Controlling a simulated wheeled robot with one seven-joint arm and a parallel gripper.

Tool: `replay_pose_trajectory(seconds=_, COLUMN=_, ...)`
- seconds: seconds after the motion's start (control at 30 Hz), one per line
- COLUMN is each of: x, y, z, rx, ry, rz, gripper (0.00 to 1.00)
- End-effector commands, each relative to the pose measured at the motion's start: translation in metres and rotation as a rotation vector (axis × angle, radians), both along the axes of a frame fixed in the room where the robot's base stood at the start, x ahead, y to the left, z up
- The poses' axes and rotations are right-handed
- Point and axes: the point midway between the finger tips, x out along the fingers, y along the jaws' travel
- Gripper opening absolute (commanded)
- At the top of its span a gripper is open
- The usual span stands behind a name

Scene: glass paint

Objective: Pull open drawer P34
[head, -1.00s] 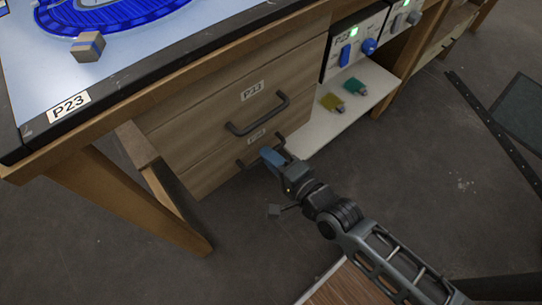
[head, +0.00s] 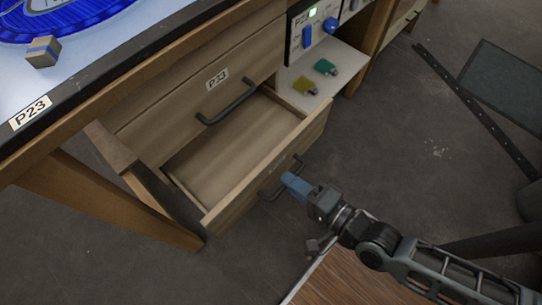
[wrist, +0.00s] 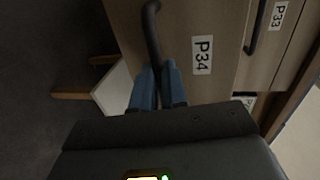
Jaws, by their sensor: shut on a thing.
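Drawer P34 (head: 262,190) is the lower wooden drawer under the bench, and it stands open with its empty-looking inside showing. Its label, P34, reads clearly in the wrist view (wrist: 202,55). Its dark bar handle (head: 270,194) is on the front face and also shows in the wrist view (wrist: 152,30). My gripper (head: 288,182) has blue fingers and is at this handle. In the wrist view my gripper (wrist: 157,85) has its fingers closed around the handle's bar, one on each side. The fingers hide part of the handle.
Drawer P33 (head: 165,110) above is shut, with its own handle (head: 228,103). A white shelf (head: 325,88) at the right holds a yellow and a green item. A wooden bench leg (head: 120,212) stands at the left.

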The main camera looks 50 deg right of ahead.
Motion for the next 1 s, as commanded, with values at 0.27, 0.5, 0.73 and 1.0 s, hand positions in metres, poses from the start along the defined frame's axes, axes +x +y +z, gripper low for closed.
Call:
replay_pose_trajectory(seconds=0.27, x=-0.07, y=0.0, z=-0.001, rx=-0.001, ry=0.004, rz=0.001, gripper=0.0)
replay_pose_trajectory(seconds=0.5, x=-0.1, y=0.0, z=-0.001, rx=0.0, ry=0.002, rz=0.001, gripper=0.0)
replay_pose_trajectory(seconds=0.73, x=-0.107, y=0.0, z=0.0, rx=0.0, ry=0.0, rz=0.0, gripper=0.0)
replay_pose_trajectory(seconds=1.0, x=-0.107, y=0.0, z=0.0, rx=0.0, ry=0.0, rz=0.0, gripper=0.14)
